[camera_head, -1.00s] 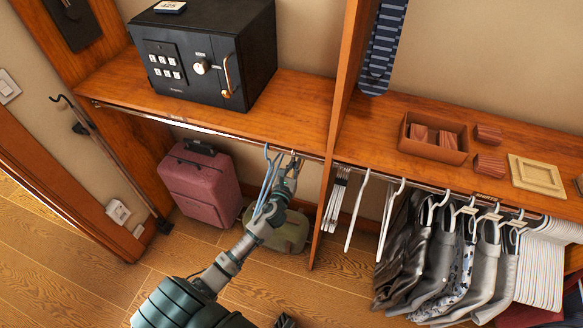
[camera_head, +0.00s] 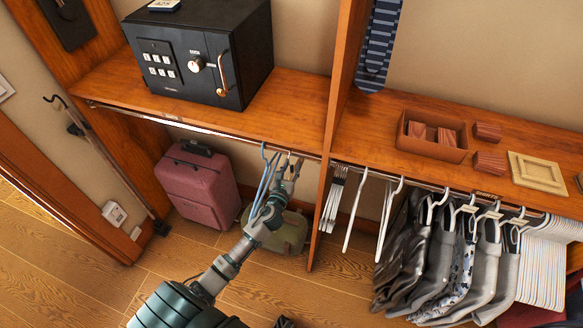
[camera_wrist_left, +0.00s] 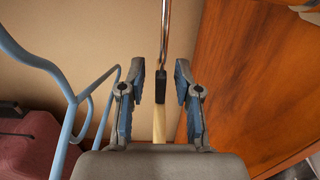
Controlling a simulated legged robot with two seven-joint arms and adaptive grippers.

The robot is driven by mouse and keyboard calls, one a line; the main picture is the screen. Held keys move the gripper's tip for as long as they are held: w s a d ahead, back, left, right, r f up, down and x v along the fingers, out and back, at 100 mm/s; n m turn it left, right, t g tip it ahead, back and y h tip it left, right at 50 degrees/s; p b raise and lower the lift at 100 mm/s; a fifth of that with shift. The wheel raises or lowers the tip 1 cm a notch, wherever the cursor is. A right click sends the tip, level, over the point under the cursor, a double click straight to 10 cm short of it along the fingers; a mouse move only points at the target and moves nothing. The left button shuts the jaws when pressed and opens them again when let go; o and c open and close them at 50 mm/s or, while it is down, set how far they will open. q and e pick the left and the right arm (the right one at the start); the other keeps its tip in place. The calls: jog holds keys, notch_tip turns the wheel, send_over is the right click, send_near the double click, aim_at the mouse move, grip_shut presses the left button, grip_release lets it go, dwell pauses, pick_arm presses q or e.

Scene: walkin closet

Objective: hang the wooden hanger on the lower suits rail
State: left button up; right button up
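The chrome rail (camera_head: 190,126) runs under the left shelf section. My left gripper (camera_head: 286,178) is just below its right end. In the left wrist view, a chrome hook with a black collar and a pale wooden neck, the wooden hanger (camera_wrist_left: 159,124), stands between the fingers of my left gripper (camera_wrist_left: 156,90). Gaps show on both sides, so the fingers are open and apart from it. In the head view, a hook shows at the rail above the gripper; the hanger's body is mostly hidden. A dark piece at the bottom edge may be my right gripper (camera_head: 285,322).
Blue hangers (camera_head: 264,180) hang on the rail just left of the gripper. A wooden divider (camera_head: 328,170) is close on the right, with white hangers (camera_head: 352,215) and clothes beyond. A red suitcase (camera_head: 198,185) and green bag (camera_head: 285,236) stand below. A black safe (camera_head: 190,60) sits above.

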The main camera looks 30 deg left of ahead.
pick_arm(q)
jog(key=shift+a+f, duration=0.1)
jog(key=shift+a, duration=0.15)
jog(key=v, duration=1.1)
jog(key=shift+d+f, duration=0.1)
jog(key=shift+d, duration=0.05)
jog(key=shift+s, duration=0.45)
pick_arm(e)
jog(key=shift+a, duration=0.25)
